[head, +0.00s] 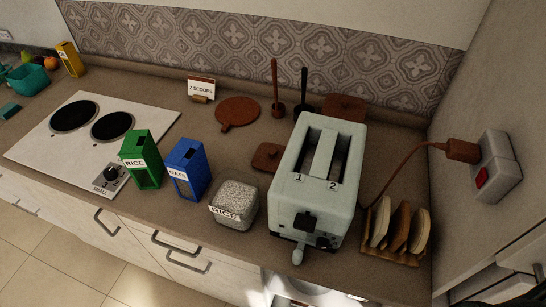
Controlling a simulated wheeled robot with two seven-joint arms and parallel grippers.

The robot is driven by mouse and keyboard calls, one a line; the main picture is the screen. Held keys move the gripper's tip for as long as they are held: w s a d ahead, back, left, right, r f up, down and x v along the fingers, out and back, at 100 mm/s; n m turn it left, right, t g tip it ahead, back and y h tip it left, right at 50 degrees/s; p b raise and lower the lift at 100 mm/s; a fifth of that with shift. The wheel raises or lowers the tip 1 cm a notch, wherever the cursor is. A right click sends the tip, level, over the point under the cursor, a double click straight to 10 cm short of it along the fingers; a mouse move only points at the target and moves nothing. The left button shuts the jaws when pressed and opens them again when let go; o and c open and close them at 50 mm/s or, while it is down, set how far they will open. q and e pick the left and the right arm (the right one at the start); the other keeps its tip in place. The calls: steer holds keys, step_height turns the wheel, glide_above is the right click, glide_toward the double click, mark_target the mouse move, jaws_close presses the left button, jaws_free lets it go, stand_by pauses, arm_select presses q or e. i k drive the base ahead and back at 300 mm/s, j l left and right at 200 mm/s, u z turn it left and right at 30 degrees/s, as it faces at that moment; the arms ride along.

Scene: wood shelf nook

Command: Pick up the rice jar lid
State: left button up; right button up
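The rice jar (236,201) is a clear, squarish jar of white grains with a RICE label, at the front of the counter left of the toaster. No lid shows on top of it. A small brown square lid-like piece (266,157) lies flat on the counter behind the jar, close to the toaster's left side. A similar brown piece (345,104) lies at the back behind the toaster, partly hidden by it. I cannot tell for certain which one belongs to the rice jar. Neither of my grippers is in view.
A pale green toaster (316,180) stands right of the jar. A blue oats box (187,170) and green rice box (142,160) stand left, beside the cooktop (60,140). A round brown board (238,112) lies behind. A toast rack (395,232) is at right.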

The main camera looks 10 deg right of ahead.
mark_target(267, 158)
steer(key=j+z, duration=0.2)
steer(key=z, duration=0.2)
steer(key=k+j+z, duration=0.1)
steer(key=z, duration=0.35)
steer(key=k+j+z, duration=0.25)
steer(key=k+j, duration=0.2)
steer(key=j, duration=0.3)
steer(key=k+j+z, duration=0.25)
steer(key=k+j, duration=0.25)
steer(key=j, duration=0.15)
steer(key=k+j, duration=0.4)
steer(key=j, duration=0.1)
